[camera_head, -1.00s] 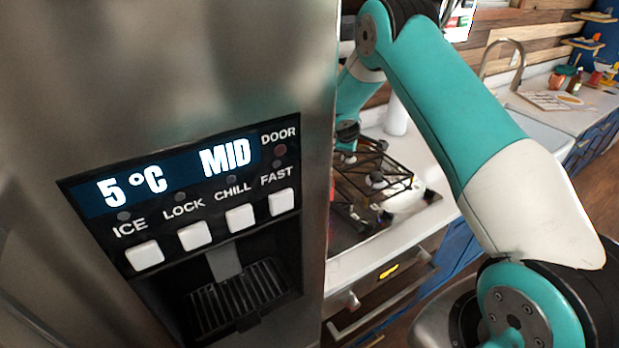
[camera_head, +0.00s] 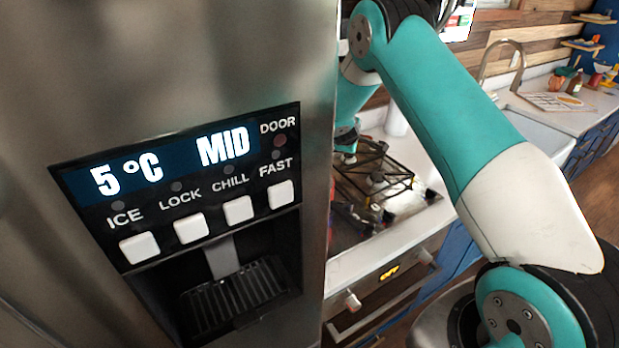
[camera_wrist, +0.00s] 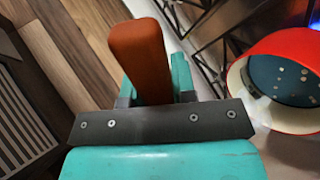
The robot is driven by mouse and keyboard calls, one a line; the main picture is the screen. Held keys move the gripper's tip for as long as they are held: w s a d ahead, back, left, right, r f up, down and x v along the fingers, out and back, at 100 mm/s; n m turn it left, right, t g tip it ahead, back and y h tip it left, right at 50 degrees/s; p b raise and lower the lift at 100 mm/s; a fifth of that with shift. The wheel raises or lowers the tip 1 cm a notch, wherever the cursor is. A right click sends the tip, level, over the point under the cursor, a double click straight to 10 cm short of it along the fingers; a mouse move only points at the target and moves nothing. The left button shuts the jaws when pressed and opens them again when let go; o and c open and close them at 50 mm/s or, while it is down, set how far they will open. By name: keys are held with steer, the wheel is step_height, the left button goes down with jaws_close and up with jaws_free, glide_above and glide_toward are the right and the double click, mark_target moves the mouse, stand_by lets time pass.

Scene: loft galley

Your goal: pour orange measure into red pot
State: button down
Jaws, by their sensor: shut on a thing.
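The orange measure (camera_wrist: 140,58) is in the wrist view, held in my gripper (camera_wrist: 153,84), whose teal fingers sit on either side of it. Only its orange-brown side shows; I cannot see into it or tell what it holds. The red pot (camera_wrist: 291,46) is at the right of the wrist view, cut off by the picture edge. In the head view the refrigerator hides my gripper.
A stove with black grates (camera_head: 375,180) lies beyond the refrigerator (camera_head: 180,60), which fills the left of the head view. A white cylinder (camera_head: 396,121) stands behind the stove. A sink with a tall faucet (camera_head: 515,62) is at the right. Wooden floor shows in the wrist view.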

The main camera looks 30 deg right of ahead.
steer(key=shift+s+a+r+t+h+b, duration=0.15)
steer(key=shift+t+h+b, duration=0.3)
steer(key=shift+b, duration=0.5)
steer(key=shift+r+t+h+b, duration=0.2)
steer(key=shift+t+h+b, duration=0.2)
steer(key=shift+b, duration=0.55)
steer(key=shift+s+a+r+t+h+b, duration=0.15)
steer(key=shift+t+h+b, duration=0.25)
steer(key=shift+b, duration=0.55)
steer(key=shift+s+a+r+t+h+b, duration=0.15)
steer(key=shift+s+a+t+h+b, duration=0.45)
steer(key=shift+b, duration=1.7)
steer(key=shift+s+a+r+t+h+b, duration=0.2)
steer(key=shift+t+h+b, duration=0.45)
steer(key=shift+b, duration=2.25)
steer(key=shift+s+a+r+t+h+b, duration=0.2)
steer(key=shift+t+h+b, duration=0.45)
steer(key=shift+b, duration=2.3)
steer(key=shift+s+a+t+h+b, duration=0.25)
steer(key=shift+t+h+b, duration=0.4)
steer(key=shift+b, duration=2.25)
